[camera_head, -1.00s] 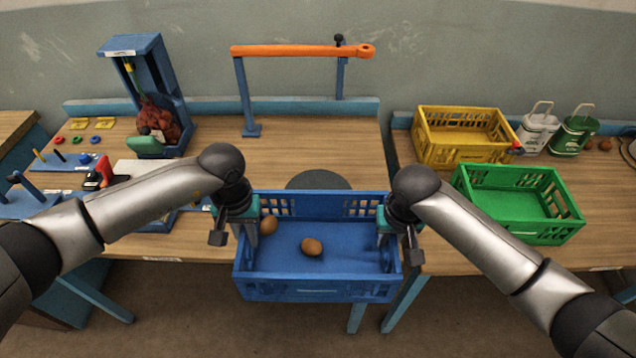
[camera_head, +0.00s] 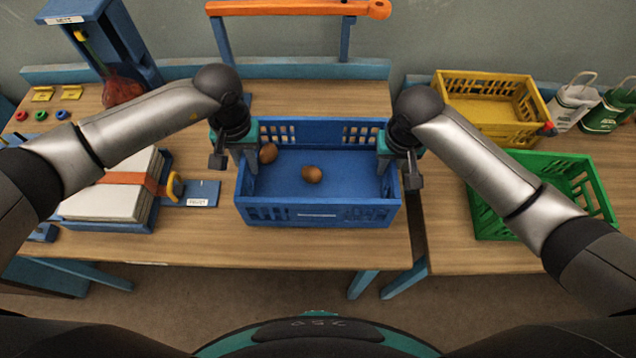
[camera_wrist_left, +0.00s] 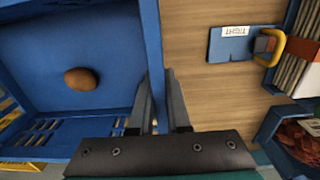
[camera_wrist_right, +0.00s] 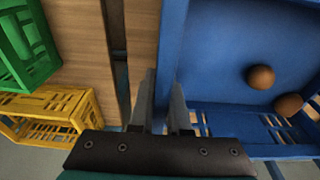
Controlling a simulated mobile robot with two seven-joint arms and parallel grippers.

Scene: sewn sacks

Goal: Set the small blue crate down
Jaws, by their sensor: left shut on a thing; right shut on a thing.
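The small blue crate (camera_head: 318,214) is over the right part of the wooden table in the head view, with two brown potato-like items (camera_head: 312,174) inside. My left gripper (camera_head: 247,165) is shut on its left wall, and my right gripper (camera_head: 386,160) is shut on its right wall. The crate looks level. I cannot tell whether its bottom touches the table. The left wrist view shows the crate's wall (camera_wrist_left: 151,50) between the fingers. The right wrist view shows the opposite wall (camera_wrist_right: 171,50) held likewise.
A green crate (camera_head: 482,212) and a yellow crate (camera_head: 510,130) stand on the right table. A blue tray with stacked white sheets (camera_head: 108,200) and a blue labelled plate (camera_head: 195,193) lie left of the blue crate. An orange bar (camera_head: 290,8) stands behind.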

